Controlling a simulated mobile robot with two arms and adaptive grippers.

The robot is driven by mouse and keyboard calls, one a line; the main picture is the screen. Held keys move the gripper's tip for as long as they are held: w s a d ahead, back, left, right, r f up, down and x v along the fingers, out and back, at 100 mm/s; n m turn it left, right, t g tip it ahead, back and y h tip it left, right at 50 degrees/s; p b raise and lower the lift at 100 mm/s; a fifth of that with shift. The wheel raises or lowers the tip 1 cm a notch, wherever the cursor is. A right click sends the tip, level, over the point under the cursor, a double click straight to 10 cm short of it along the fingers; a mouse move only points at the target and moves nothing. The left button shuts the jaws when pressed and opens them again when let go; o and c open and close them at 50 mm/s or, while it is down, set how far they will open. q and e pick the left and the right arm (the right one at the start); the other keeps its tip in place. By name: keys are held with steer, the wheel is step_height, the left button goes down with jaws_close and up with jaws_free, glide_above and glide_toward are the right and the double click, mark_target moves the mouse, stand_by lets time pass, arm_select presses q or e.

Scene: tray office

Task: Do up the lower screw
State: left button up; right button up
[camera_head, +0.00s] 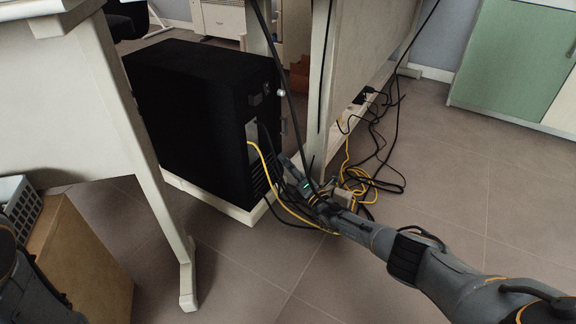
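A black computer tower (195,115) stands upright on a low white base (230,208). On its rear edge, facing right, a small bright screw head (281,93) shows. A second small light part (283,124) lower on the same edge may be the lower screw, but it is too small to be sure. My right gripper (296,168) is low behind the tower, close to its rear panel and below these parts. Its fingertips are small and dark among the cables, so I cannot tell their opening or any contact. My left gripper is out of view.
Black and yellow cables (262,165) hang from the tower's rear and tangle on the floor (385,165) near my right wrist. A desk leg (150,170) stands left, in front of the tower. A pale desk panel (345,75) rises right. A cardboard box (85,260) sits lower left.

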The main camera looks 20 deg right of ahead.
jaws_close()
steer(key=shift+m, duration=0.3)
steer(key=shift+r+m+g+h, duration=0.15)
steer(key=shift+m+g+h, duration=0.4)
steer(key=shift+m, duration=1)
steer(key=shift+r+m+g+h, duration=0.1)
steer(key=shift+m+g+h, duration=0.15)
steer(key=shift+m+g, duration=0.95)
steer(key=shift+a+m+t, duration=0.1)
steer(key=shift+m+t, duration=0.25)
steer(key=shift+m, duration=0.1)
jaws_free()
steer(key=shift+s, duration=0.15)
